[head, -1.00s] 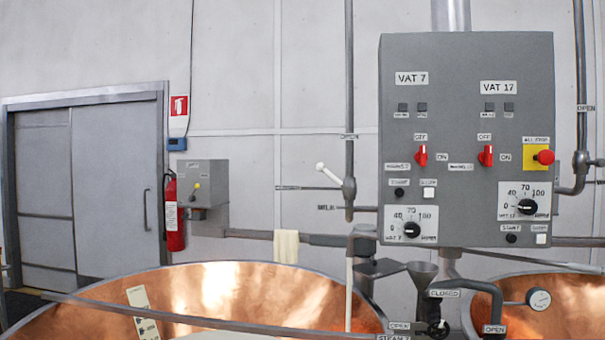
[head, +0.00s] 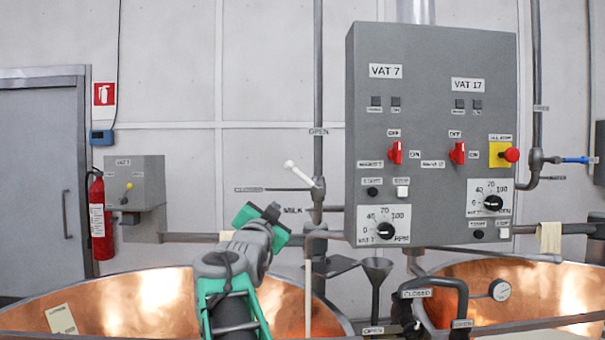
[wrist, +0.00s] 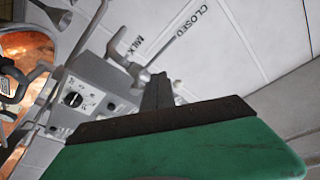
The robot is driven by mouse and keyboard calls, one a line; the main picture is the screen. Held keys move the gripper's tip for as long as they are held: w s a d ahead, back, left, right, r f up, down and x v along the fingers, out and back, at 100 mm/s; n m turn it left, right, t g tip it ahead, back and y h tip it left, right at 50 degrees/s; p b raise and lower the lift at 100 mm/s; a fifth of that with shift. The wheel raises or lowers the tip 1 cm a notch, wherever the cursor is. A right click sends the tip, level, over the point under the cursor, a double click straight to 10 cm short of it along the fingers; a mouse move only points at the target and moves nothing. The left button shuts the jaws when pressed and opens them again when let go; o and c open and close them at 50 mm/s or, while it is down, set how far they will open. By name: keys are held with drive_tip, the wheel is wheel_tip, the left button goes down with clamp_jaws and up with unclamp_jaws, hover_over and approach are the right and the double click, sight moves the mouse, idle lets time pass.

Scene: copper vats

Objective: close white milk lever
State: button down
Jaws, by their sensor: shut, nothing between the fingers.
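The white milk lever (head: 300,174) sticks out up and to the left from a valve on a vertical grey pipe (head: 318,120), left of the control panel. An OPEN label is above it, and a MILK label is just below it. My gripper (head: 270,210) is green and grey, shut and empty, below and left of the lever in the picture, apparently apart from it. In the wrist view, its dark shut fingers (wrist: 158,92) point toward the pipework and the MILK and CLOSED labels. There the lever is hard to tell and may be partly hidden behind the fingers.
A grey control panel (head: 435,60) with red switches and dials hangs to the right. Copper vats (head: 130,305) stand in front at both sides. A funnel (head: 377,267) and bent pipes are below the panel. A grey box (head: 137,183) and fire extinguisher (head: 101,225) are left.

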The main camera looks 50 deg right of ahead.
sight(302, 174)
drive_tip(key=s+d+r+m+g+h, duration=0.3)
drive_tip(key=s+d+r+m+h, duration=0.15)
drive_tip(key=r, duration=0.35)
drive_tip(key=p+x, duration=0.7)
drive_tip(key=x, duration=0.3)
drive_tip(key=shift+n+t+y, duration=0.3)
drive_tip(key=shift+n+y, duration=0.05)
drive_tip(key=f, duration=0.1)
drive_tip(key=w+a+f, duration=0.1)
drive_tip(key=f, duration=0.1)
drive_tip(key=shift+w+a+f, duration=0.2)
drive_tip(key=shift+w+f, duration=0.2)
drive_tip(key=shift+a+f, duration=0.1)
drive_tip(key=shift+w+f+n+t+b, duration=0.15)
drive_tip(key=shift+n+t+b, duration=0.15)
drive_tip(key=shift+n+b, duration=0.3)
